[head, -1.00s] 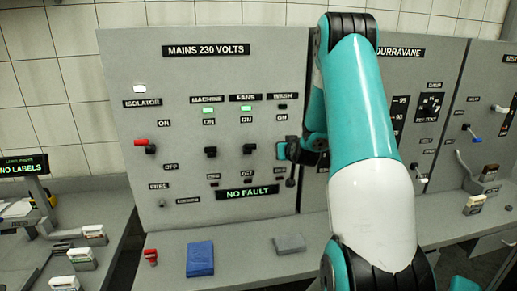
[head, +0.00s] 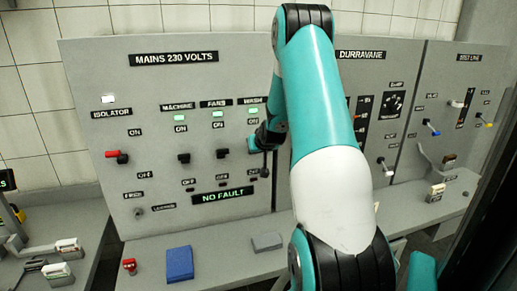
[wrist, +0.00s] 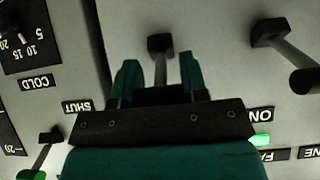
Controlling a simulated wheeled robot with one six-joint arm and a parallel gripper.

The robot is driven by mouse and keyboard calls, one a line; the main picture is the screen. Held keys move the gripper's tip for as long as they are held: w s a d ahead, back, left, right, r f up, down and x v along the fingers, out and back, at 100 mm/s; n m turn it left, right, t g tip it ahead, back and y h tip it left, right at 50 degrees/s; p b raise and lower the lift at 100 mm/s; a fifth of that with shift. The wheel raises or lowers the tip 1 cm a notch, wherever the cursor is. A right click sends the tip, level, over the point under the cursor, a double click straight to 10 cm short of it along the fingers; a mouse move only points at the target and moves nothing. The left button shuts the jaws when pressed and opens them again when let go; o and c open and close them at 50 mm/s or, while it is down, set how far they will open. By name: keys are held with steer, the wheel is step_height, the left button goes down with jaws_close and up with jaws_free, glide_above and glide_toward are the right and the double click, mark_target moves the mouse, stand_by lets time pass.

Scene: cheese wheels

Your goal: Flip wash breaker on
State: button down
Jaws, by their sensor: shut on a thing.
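The wash breaker is the rightmost of three breakers on the grey mains panel (head: 90,75), under the WASH label (head: 252,100). Its lamp (head: 253,110) looks lit green. My gripper (head: 254,143) is at this breaker, a little below its ON label, and hides most of it in the head view. In the wrist view, which is turned over, the dark wash breaker lever (wrist: 160,45) lies between the two green fingers of my gripper (wrist: 160,78). My gripper is shut on it.
The fans breaker (head: 222,153) is close to the left, and the machine breaker (head: 184,158) beyond it. Both have green lamps. The red isolator handle (head: 113,154) is at far left. A NO FAULT display (head: 223,196) is below. A blue block (head: 180,264) lies on the counter.

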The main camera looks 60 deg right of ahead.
steer(key=c, duration=0.6)
jaws_free()
steer(key=shift+c, duration=0.2)
steer(key=shift+r, duration=0.1)
steer(key=b+v, duration=0.6)
steer(key=v, duration=1.1)
steer(key=shift+s, duration=0.2)
steer(key=shift+a, duration=0.1)
steer(key=w+a+f+n+g+y+b, duration=0.1)
steer(key=a+f+n+y+b, duration=0.15)
steer(key=a, duration=0.75)
steer(key=w+a+f+n+y+b, duration=0.1)
steer(key=w+a+f+n+y, duration=0.15)
steer(key=a, duration=0.75)
steer(key=w+a+f+n+g+y+b, duration=0.1)
steer(key=a+f+n+y+b, duration=0.15)
steer(key=a, duration=0.75)
steer(key=s+a+f+n+g+y+b, duration=0.1)
steer(key=s+a+f+n+g, duration=0.2)
steer(key=s+a, duration=0.5)
steer(key=s+a+f+n+g+y+b, duration=0.2)
steer(key=s+a+f+n+g, duration=0.1)
steer(key=s+a, duration=0.4)
steer(key=shift+s+a+f+n, duration=0.15)
steer(key=shift+s+a+n, duration=0.3)
steer(key=shift+n, duration=0.2)
